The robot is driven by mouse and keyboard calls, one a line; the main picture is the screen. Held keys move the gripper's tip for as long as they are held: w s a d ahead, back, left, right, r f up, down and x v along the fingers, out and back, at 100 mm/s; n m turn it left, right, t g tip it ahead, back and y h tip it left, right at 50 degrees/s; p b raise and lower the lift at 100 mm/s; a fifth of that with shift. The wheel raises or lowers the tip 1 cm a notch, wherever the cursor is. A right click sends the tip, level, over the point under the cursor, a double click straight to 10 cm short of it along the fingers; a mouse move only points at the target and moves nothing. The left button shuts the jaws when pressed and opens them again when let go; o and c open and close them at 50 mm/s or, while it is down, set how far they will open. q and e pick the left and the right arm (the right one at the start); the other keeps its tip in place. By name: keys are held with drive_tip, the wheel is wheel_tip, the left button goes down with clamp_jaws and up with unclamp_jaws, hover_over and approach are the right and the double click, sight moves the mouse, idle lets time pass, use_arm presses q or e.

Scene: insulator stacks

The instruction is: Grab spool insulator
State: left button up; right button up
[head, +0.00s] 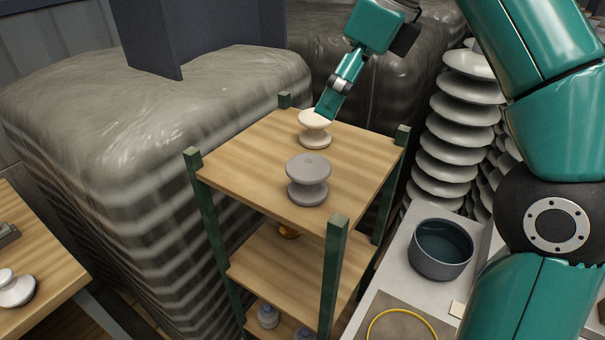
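A white spool insulator (316,134) stands upright near the back of the wooden shelf top (250,170). A grey spool insulator (308,181) stands upright in front of it, apart from it. My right gripper (328,106) reaches down from above, with its tip at the upper right of the white spool and overlapping its top rim. Whether it touches the rim, and whether its fingers are open or shut, I cannot tell. My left gripper is out of view.
Green corner posts (335,262) rise slightly above the shelf top. A dark grey pot (441,249) stands on a light surface at the right. Tall insulator stacks (457,130) stand behind it. Wrapped bales (150,120) fill the left. Another white insulator (14,288) lies on the left table.

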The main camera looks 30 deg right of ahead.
sight(315, 163)
drive_tip(key=b+x, duration=0.1)
drive_tip(key=x, duration=0.2)
drive_tip(key=b+x, duration=0.1)
drive_tip(key=x, duration=0.2)
drive_tip(key=b+x, duration=0.1)
drive_tip(key=x, duration=0.2)
drive_tip(key=shift+s+d+f+b, duration=0.3)
drive_tip(key=shift+f+b, duration=0.05)
drive_tip(key=shift+f, duration=0.65)
drive_tip(key=x, duration=0.1)
drive_tip(key=b+x, duration=0.1)
drive_tip(key=x, duration=0.1)
drive_tip(key=shift+d+f, duration=0.2)
drive_tip(key=shift+f, duration=0.15)
drive_tip(key=shift+w+a+f, duration=0.15)
drive_tip(key=shift+f, duration=0.3)
drive_tip(key=c, duration=1.5)
